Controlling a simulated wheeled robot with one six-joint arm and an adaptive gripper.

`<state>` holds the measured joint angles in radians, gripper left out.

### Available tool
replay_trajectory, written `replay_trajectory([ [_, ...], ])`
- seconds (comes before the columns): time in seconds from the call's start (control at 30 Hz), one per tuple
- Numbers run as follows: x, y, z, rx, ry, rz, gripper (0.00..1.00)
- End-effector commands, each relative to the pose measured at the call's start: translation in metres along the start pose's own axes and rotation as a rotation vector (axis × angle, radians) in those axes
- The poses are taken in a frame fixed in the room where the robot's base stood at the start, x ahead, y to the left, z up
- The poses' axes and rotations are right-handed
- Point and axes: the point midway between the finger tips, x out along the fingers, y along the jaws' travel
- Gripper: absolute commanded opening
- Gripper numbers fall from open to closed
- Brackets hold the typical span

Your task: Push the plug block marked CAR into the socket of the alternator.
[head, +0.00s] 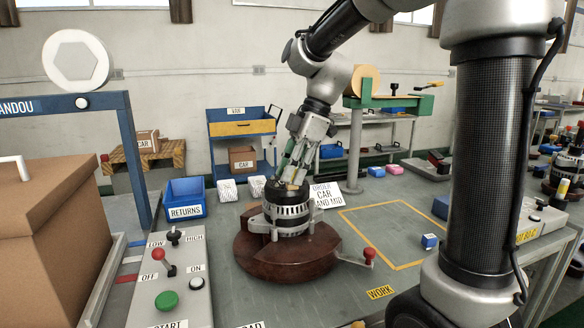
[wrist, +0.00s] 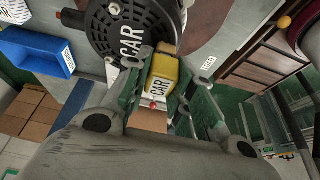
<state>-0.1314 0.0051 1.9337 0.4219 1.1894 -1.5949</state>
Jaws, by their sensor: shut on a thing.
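The alternator (head: 290,213) stands upright on a round dark red base (head: 262,258) on the bench. Its dark top, labelled CAR, also shows in the wrist view (wrist: 112,22). My gripper (head: 293,180) points down at the alternator's top and is shut on the yellow plug block (wrist: 165,67). The block has a white label reading CAR and lies between both fingers, right at the edge of the alternator. The fingers and block hide the socket, so I cannot tell whether the block touches it or is in it.
A red-knobbed lever (head: 369,253) sticks out at the base's right. An ORDER CAR AND MID sign (head: 326,195) stands behind. A blue RETURNS bin (head: 185,198) and a control panel (head: 172,280) are at the left. The yellow-outlined area (head: 385,235) at the right is mostly clear.

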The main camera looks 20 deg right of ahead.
Motion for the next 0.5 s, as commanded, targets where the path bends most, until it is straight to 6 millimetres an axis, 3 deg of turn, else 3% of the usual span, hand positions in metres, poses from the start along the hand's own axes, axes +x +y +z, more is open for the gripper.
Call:
replay_trajectory([
  [0.27,0.0063,-0.0003,0.0027,0.000,0.000,-0.001,0.12],
  [0.3,0.0067,-0.0002,0.0028,-0.001,0.000,-0.001,0.26],
  [0.4,0.0065,-0.0001,0.0028,-0.001,0.000,0.000,0.44],
  [0.43,0.0065,-0.0001,0.0028,-0.001,0.000,0.000,0.49],
  [0.5,0.0065,-0.0001,0.0028,-0.001,0.000,0.000,0.49],
])
